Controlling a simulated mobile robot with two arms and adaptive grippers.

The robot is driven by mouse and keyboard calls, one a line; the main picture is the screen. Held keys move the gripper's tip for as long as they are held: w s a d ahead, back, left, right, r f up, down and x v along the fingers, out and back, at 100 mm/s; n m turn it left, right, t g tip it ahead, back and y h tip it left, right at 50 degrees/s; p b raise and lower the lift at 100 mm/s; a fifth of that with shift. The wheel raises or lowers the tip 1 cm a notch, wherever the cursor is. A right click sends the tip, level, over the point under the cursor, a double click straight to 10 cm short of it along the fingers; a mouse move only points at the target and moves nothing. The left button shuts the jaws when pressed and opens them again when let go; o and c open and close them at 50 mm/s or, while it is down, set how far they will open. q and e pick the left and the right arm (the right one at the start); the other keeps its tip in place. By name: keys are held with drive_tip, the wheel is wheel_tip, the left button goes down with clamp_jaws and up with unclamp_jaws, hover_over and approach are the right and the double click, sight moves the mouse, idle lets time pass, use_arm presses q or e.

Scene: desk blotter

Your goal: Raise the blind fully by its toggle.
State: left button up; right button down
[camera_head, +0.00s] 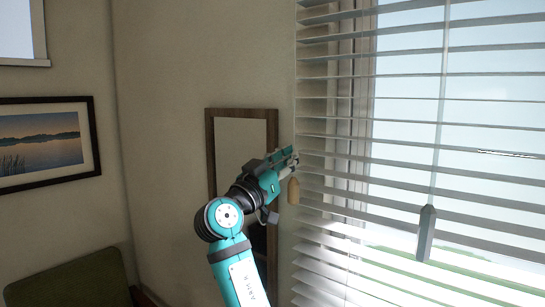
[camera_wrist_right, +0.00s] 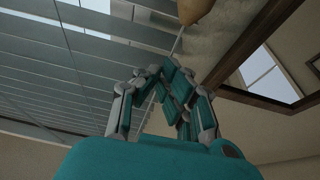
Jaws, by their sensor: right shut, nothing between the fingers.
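The white slatted blind (camera_head: 330,155) hangs lowered over the window, its slats tilted with gaps between them. A tan, wooden-looking toggle (camera_head: 294,190) hangs at the blind's left edge. It also shows at the top of the wrist view (camera_wrist_right: 195,10), with a thin pale cord running from it toward my fingers. A larger grey toggle (camera_head: 427,233) hangs on a cord in front of the slats at right. My right gripper (camera_head: 291,157) is shut and empty, just above the tan toggle; its fingers (camera_wrist_right: 160,78) appear beside or across the cord. My left gripper is out of view.
A wood-framed mirror (camera_head: 211,155) is on the wall behind my right arm. A framed landscape picture (camera_head: 41,139) hangs at left, above a green chair back (camera_head: 75,283).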

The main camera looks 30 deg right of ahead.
sight(293, 193)
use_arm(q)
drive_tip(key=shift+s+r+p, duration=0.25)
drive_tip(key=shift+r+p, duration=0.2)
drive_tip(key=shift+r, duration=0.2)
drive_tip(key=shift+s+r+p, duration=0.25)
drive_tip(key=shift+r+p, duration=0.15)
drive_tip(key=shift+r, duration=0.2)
use_arm(e)
wheel_tip(293, 193, down, 4)
drive_tip(key=shift+w+d+r, duration=0.1)
drive_tip(key=shift+w, duration=0.05)
